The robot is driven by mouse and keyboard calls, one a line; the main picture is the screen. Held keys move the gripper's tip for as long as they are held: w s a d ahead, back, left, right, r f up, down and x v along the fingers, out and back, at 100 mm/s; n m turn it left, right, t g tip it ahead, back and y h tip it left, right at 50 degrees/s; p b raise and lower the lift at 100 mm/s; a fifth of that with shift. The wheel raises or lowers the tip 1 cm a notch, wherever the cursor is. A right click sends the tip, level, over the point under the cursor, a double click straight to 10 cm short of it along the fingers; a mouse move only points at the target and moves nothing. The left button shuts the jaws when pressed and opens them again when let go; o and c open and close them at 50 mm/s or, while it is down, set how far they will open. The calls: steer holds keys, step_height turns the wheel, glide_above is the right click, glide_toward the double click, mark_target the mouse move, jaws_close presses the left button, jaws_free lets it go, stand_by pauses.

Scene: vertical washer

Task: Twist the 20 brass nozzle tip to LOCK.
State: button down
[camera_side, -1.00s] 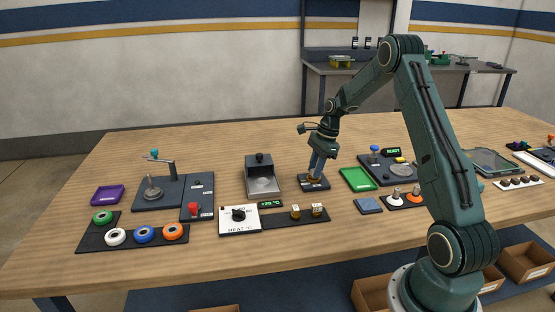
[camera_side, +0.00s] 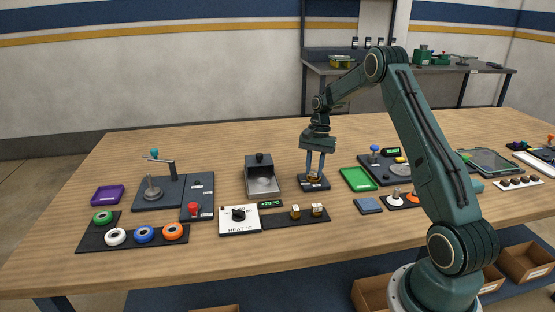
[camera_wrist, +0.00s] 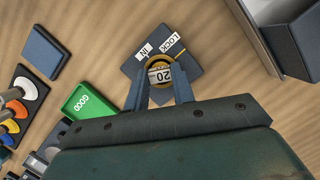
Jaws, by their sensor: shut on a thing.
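The brass nozzle tip (camera_wrist: 159,66), with a white 20 label on its top, sits in a dark square plate (camera_wrist: 192,68) marked IN and LOCK. In the wrist view the labels appear upside down. My gripper (camera_wrist: 160,78) points down over the plate, with one finger on each side of the tip, and is shut on it. In the side view the tip (camera_side: 314,178) shows low between the fingers of my gripper (camera_side: 315,176). The fingers hide part of its sides. I cannot tell exactly which mark the tip lines up with.
A green GOOD tray (camera_side: 357,179) and a blue pad (camera_side: 368,205) lie right of the plate. A metal-fronted dark unit (camera_side: 262,177) stands close on the left. In front are a heat dial panel (camera_side: 239,218) and two small brass-and-white pieces (camera_side: 306,210).

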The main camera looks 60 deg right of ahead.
steer(key=shift+w+n+g+h, duration=0.1)
steer(key=shift+n+g+h, duration=0.2)
steer(key=shift+n, duration=1.25)
steer(key=shift+n+g+h, duration=0.1)
steer(key=shift+n+g, duration=0.3)
steer(key=shift+n, duration=1.15)
steer(key=c, duration=0.7)
jaws_free()
steer(key=shift+r, duration=3.5)
steer(key=shift+a+r, duration=0.1)
